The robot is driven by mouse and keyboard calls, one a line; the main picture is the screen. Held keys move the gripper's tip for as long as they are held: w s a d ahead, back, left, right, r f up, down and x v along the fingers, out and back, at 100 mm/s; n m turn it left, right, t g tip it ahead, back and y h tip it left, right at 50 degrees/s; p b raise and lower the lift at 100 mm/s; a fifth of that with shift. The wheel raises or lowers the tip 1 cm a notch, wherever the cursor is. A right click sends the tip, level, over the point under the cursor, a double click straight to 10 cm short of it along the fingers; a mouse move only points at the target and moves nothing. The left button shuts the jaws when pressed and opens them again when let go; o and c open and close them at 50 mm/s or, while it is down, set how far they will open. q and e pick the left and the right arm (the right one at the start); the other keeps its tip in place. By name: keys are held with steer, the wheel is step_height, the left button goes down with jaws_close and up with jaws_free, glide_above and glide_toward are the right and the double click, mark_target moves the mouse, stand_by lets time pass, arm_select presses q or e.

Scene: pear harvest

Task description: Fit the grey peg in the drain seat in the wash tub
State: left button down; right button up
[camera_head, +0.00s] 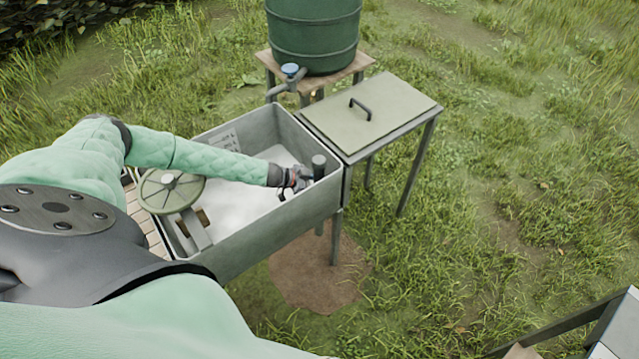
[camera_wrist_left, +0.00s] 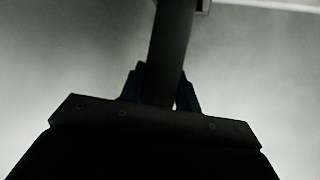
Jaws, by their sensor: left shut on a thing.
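The grey wash tub (camera_head: 270,245) stands left of centre in the head view, with a pale floor inside. My left arm reaches into it from the left. My left gripper (camera_head: 303,180) is at the tub's right end, shut on the dark grey peg (camera_head: 319,166), which stands roughly upright. In the left wrist view the peg (camera_wrist_left: 172,45) runs up from between the fingers of my left gripper (camera_wrist_left: 160,88). The drain seat cannot be made out, and whether the peg's lower end touches anything is hidden. My right gripper is not in view.
A round green-topped wheel (camera_head: 171,191) sits at the tub's left end. A side table (camera_head: 405,104) with a black handle adjoins the tub's right side. A green water barrel (camera_head: 313,35) with a blue-topped tap (camera_head: 290,71) stands behind.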

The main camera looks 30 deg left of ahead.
arm_select(q)
steer(key=shift+f, duration=0.15)
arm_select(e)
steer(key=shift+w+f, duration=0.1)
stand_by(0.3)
arm_select(q)
steer(key=shift+f+b, duration=0.3)
steer(key=shift+f, duration=0.05)
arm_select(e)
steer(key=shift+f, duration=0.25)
arm_select(q)
steer(key=shift+f+b, duration=0.4)
steer(key=shift+f, duration=0.5)
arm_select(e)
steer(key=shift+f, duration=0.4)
arm_select(q)
steer(key=shift+c, duration=2.2)
jaws_free()
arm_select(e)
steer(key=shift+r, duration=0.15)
